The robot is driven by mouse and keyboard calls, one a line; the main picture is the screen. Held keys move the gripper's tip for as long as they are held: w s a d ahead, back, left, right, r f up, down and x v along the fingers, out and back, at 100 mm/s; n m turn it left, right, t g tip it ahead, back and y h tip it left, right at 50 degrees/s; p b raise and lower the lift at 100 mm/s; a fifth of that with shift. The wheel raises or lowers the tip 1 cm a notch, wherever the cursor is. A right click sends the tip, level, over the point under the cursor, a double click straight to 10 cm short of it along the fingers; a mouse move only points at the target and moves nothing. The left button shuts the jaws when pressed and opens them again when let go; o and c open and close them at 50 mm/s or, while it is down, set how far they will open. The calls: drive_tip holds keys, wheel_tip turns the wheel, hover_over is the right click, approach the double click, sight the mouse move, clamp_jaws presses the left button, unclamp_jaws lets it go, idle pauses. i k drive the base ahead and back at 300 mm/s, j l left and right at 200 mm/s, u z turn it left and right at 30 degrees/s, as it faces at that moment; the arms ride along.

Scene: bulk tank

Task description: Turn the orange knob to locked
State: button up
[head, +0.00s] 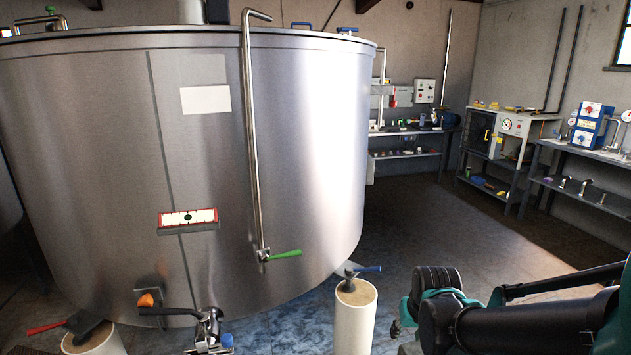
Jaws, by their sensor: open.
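The orange knob (146,300) sits on a small grey plate low on the front of the big steel tank (300,150), at the lower left. It is small in this view, and I cannot read any mark for its locked position. Just right of and below it are a steel outlet valve (208,325) with a dark horizontal handle and a blue part. Dark and teal links of my arm show at the lower right, well apart from the knob. I cannot make out the fingers of my gripper in this view.
A green-handled valve (284,254) ends the vertical pipe (251,140) on the tank front. A pale pillar (354,318) with a blue lever stands between the knob and my arm. A red lever (46,328) is at far left. Workbenches (575,180) line the right wall; the floor before them is clear.

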sight(147, 300)
drive_tip(key=k+u, duration=0.2)
drive_tip(key=u, duration=1.4)
